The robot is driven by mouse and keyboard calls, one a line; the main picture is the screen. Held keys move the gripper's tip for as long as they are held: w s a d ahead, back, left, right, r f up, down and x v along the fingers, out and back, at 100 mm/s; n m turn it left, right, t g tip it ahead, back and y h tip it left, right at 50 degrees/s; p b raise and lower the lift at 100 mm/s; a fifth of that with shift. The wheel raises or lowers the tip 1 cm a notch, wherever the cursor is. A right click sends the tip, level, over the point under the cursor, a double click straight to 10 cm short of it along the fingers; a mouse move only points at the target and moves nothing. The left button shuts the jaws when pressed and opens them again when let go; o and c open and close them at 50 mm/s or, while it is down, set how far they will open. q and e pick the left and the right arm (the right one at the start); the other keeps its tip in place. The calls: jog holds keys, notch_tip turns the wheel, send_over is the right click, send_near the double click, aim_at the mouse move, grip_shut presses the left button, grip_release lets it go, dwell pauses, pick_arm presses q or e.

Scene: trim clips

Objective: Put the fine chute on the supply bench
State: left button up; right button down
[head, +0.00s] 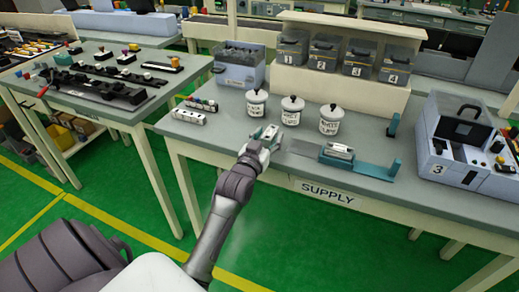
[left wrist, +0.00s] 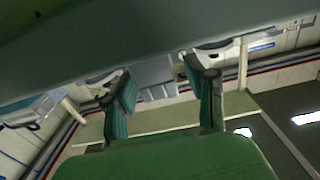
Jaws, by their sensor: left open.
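The supply bench (head: 252,118) is the grey-topped table with a SUPPLY label on its front edge. My left gripper (head: 268,136) is over its front part, in front of the white lidded jars. In the left wrist view the two teal fingers of my left gripper (left wrist: 165,103) stand wide apart, with nothing visible gripped between them. A teal fixture (head: 362,166) with an upright end lies right of the gripper, with a small pale metal piece (head: 340,151) on it. I cannot tell which piece is the fine chute. My right gripper is not in view.
Several jars, including a jar (head: 292,110), stand behind the gripper. Numbered bins (head: 325,52) stand on a shelf at the back. A grey case (head: 462,145) marked 3 is at the right. Small parts (head: 189,115) lie left. Another table (head: 120,80) is at the left.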

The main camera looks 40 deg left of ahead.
pick_arm(q)
jog(key=v, duration=1)
jog(key=s+d+f+m+g+h, duration=0.1)
jog(key=s+d+f+g, duration=0.15)
jog(key=f, duration=0.95)
jog(key=s+d+f+g+h, duration=0.1)
jog(key=s+d+f+g, duration=0.15)
jog(key=f, duration=1.05)
jog(key=s+d+f+m+g+h, duration=0.1)
jog(key=s+d+f+g, duration=0.2)
jog(key=f, duration=0.9)
jog(key=s+d+f+m+g+h, duration=0.1)
jog(key=s+d+f+g, duration=0.3)
jog(key=s+f, duration=0.8)
jog(key=s+f+m+g+p, duration=0.1)
jog(key=s+f, duration=0.3)
jog(key=s, duration=0.6)
jog(key=s+f+m+g+p, duration=0.1)
jog(key=s+f+g, duration=0.2)
jog(key=s, duration=0.8)
jog(key=shift+a+f+g, duration=0.25)
jog(key=shift+f+g, duration=0.05)
jog(key=shift+f, duration=0.15)
jog(key=shift+s, duration=0.1)
